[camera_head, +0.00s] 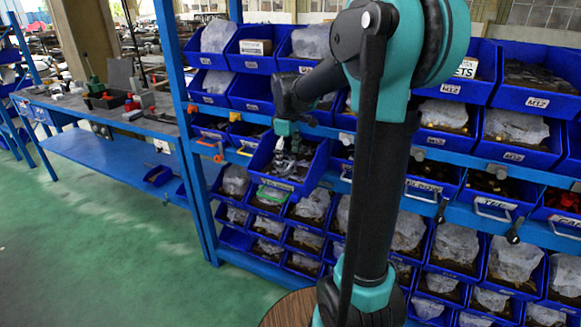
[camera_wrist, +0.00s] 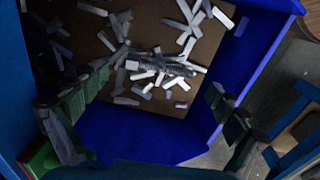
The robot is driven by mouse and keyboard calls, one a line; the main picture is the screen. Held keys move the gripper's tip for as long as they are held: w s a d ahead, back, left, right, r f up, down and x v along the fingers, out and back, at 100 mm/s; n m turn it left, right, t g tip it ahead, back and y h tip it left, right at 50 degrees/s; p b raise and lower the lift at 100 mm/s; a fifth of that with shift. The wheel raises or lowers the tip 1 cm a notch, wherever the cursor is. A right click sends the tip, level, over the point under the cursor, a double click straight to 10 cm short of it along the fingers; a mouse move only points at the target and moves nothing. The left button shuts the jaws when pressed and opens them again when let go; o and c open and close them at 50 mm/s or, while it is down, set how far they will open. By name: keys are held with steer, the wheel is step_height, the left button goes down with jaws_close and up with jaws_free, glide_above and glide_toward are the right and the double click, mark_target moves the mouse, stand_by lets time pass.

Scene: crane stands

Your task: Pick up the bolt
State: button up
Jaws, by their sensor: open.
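My gripper (camera_head: 288,146) hangs over a pulled-out blue bin (camera_head: 262,158) on the rack. In the wrist view, the fingers of my gripper (camera_wrist: 155,90) are spread wide at the left and right, with nothing held between them. A grey, threaded-looking bolt (camera_wrist: 162,66) lies roughly crosswise among loose light-grey pieces on the brown floor of the blue bin (camera_wrist: 150,140). It lies beyond the fingertips, apart from them. Small pieces lie against it and partly cover its right part. In the head view I cannot pick out the bolt clearly.
The bin's blue walls stand close around the fingers. Many other blue bins with bagged parts (camera_head: 455,245) fill the rack on both sides and below. A workbench (camera_head: 125,120) with tools stands at the left. The green floor (camera_head: 110,240) at the lower left is clear.

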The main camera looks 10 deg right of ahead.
steer(key=shift+f, duration=0.55)
steer(key=c, duration=1.3)
step_height(320, 180, up, 20)
steer(key=shift+r, duration=0.1)
